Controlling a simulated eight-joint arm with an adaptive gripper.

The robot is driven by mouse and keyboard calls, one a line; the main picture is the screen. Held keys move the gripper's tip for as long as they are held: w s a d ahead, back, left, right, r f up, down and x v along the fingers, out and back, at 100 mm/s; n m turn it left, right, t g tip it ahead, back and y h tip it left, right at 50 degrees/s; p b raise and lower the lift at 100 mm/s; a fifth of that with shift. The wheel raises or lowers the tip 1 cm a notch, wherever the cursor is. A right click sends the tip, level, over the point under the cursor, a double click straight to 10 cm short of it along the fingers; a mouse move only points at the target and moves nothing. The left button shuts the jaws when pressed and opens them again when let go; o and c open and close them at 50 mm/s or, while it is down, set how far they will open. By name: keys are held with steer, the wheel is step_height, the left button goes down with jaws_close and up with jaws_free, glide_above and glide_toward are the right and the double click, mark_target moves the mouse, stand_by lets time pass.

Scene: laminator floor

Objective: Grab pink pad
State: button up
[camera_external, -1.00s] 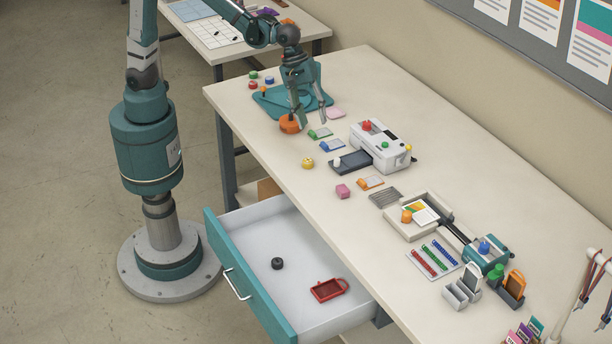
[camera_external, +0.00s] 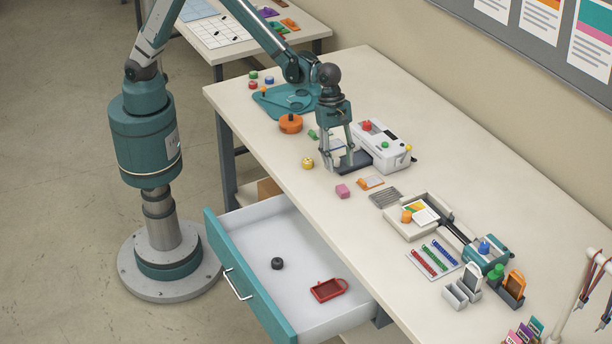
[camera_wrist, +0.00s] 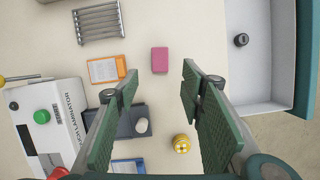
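A small pink block (camera_external: 343,191) lies on the table, left of a small orange-and-white card. In the wrist view the pink block (camera_wrist: 160,60) shows just beyond and between my fingertips, with nothing touching it. My gripper (camera_external: 341,168) points down over the dark tray of the laminator, a little behind the pink block. In the wrist view my gripper (camera_wrist: 158,82) has its two green finger pads wide apart and nothing between them. A flat pink pad, seen farther back a second ago, is hidden behind my arm now.
The white laminator (camera_external: 381,144) stands right beside my gripper. A yellow knob (camera_external: 308,162) and an orange round thing (camera_external: 290,123) lie left of it. A drawer (camera_external: 250,221) stands open in front, holding a black knob (camera_external: 277,263) and a red tray (camera_external: 328,290).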

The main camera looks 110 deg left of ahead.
mark_target(343, 188)
steer(key=shift+w+d+f+n, duration=0.25)
steer(key=shift+w+f+n, duration=0.1)
steer(key=shift+f, duration=0.2)
steer(key=shift+x, duration=1.3)
steer(key=shift+x, duration=2.6)
steer(key=shift+d, duration=0.15)
steer(key=shift+c, duration=0.2)
steer(key=c, duration=0.8)
